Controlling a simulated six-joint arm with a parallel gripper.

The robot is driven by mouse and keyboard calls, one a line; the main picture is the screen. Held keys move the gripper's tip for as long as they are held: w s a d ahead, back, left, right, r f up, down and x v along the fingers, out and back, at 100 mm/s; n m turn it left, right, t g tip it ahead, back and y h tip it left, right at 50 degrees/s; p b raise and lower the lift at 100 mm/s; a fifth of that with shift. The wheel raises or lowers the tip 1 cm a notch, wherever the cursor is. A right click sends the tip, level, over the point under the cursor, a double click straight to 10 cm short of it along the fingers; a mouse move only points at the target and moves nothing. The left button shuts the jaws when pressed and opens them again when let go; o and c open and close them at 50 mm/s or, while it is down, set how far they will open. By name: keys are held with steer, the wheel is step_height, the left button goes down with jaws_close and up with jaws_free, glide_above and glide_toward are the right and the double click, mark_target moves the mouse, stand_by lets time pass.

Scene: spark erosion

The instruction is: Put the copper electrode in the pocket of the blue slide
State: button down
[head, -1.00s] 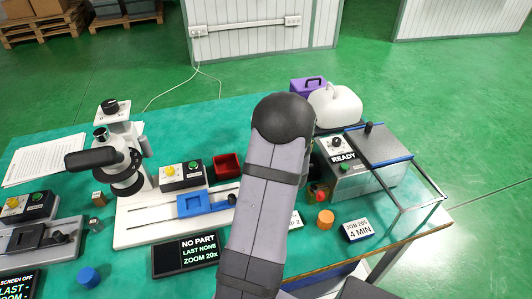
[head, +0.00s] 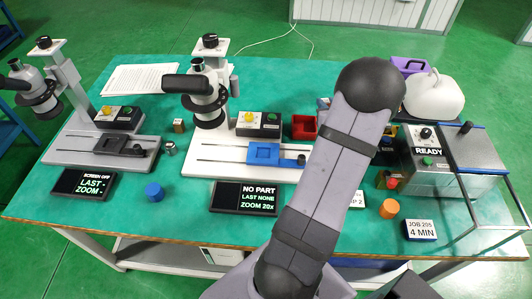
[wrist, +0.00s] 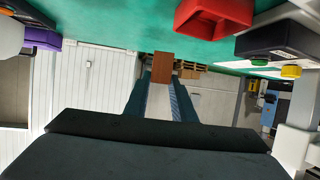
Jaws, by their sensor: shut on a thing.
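The blue slide (head: 263,153) sits on the rail of the white microscope stand in the middle of the table, and its square pocket looks empty. In the wrist view my gripper (wrist: 160,84) is shut on a reddish-brown block, the copper electrode (wrist: 161,66), which sticks out past the fingertips. In the head view my own arm hides the gripper and the electrode. In the wrist view the picture is upside down, with the green tabletop along the top edge.
The white microscope (head: 208,95) stands behind the slide. A red bin (head: 304,127) is right of the button box (head: 259,124). The screen (head: 246,197) reads NO PART. A blue cylinder (head: 154,192) and an orange cylinder (head: 389,209) stand near the front. The READY machine (head: 427,150) is at right.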

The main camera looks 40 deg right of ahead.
steer(key=w+a+r+n+t+y, duration=0.2)
steer(key=w+a+r+n+y, duration=0.1)
steer(key=w+a+n+y, duration=0.3)
step_height(320, 180, up, 2)
steer(key=n+g+y, duration=0.4)
steer(key=n+y, duration=0.6)
steer(key=y, duration=0.1)
glide_above(269, 155)
steer(key=shift+w+f+p, duration=0.1)
steer(key=shift+f+p, duration=0.3)
steer(key=shift+f, duration=4.5)
steer(key=shift+f, duration=0.25)
steer(key=c, duration=1.5)
jaws_free()
